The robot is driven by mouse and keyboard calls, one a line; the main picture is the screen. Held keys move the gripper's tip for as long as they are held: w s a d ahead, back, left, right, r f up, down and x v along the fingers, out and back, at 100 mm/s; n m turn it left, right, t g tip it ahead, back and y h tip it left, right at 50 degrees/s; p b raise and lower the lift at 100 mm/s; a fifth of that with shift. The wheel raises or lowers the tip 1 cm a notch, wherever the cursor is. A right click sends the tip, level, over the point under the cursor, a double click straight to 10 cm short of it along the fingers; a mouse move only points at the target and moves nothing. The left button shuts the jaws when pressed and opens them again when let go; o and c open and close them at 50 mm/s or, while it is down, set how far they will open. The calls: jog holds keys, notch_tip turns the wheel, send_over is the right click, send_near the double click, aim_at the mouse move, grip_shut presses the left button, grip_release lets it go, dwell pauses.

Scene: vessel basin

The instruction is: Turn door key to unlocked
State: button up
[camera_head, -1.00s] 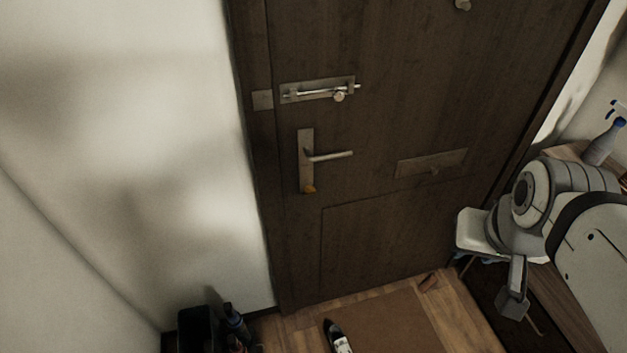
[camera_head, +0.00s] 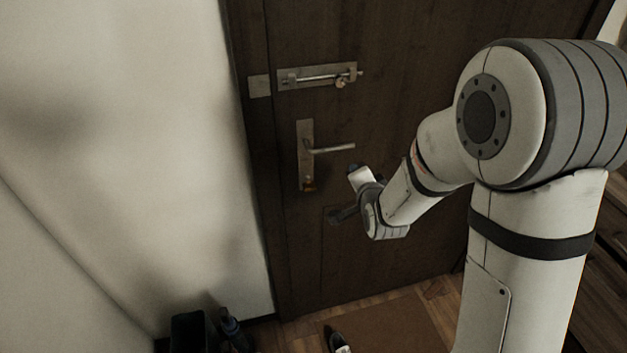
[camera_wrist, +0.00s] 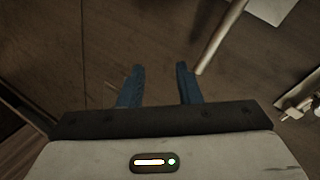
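The door lock's key (camera_head: 309,186) is a small orange-brown shape at the lower end of the handle plate (camera_head: 305,130). How it is turned is too small to tell. The lever handle (camera_head: 333,149) points right from the plate. My gripper (camera_head: 345,192) is to the right of the key and below the lever's free end, apart from the key in the head view. In the wrist view its two blue fingers (camera_wrist: 158,85) are spread with nothing between them. The lever (camera_wrist: 220,38) shows there beyond the right finger; I cannot make out the key.
A metal slide bolt (camera_head: 318,77) sits above the lever on the dark wooden door (camera_head: 400,70). A pale wall (camera_head: 130,150) is at the left. A dark container (camera_head: 195,330) and a bottle (camera_head: 233,328) stand at the wall's foot. A shoe (camera_head: 338,342) lies on the brown mat (camera_head: 385,325).

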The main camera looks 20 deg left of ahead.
aim_at(310, 186)
jog(key=s+a+f+m+t+y+b, duration=0.2)
jog(key=s+a+f+m+t+y, duration=0.15)
jog(key=a+f, duration=0.6)
jog(key=shift+g, duration=0.35)
jog(key=p+x, duration=0.2)
jog(key=x, duration=0.4)
jog(key=shift+w+a+f, duration=0.15)
jog(key=shift+w, duration=0.2)
jog(key=shift+w+a, duration=0.25)
jog(key=shift+w, duration=0.2)
jog(key=shift+f, duration=0.1)
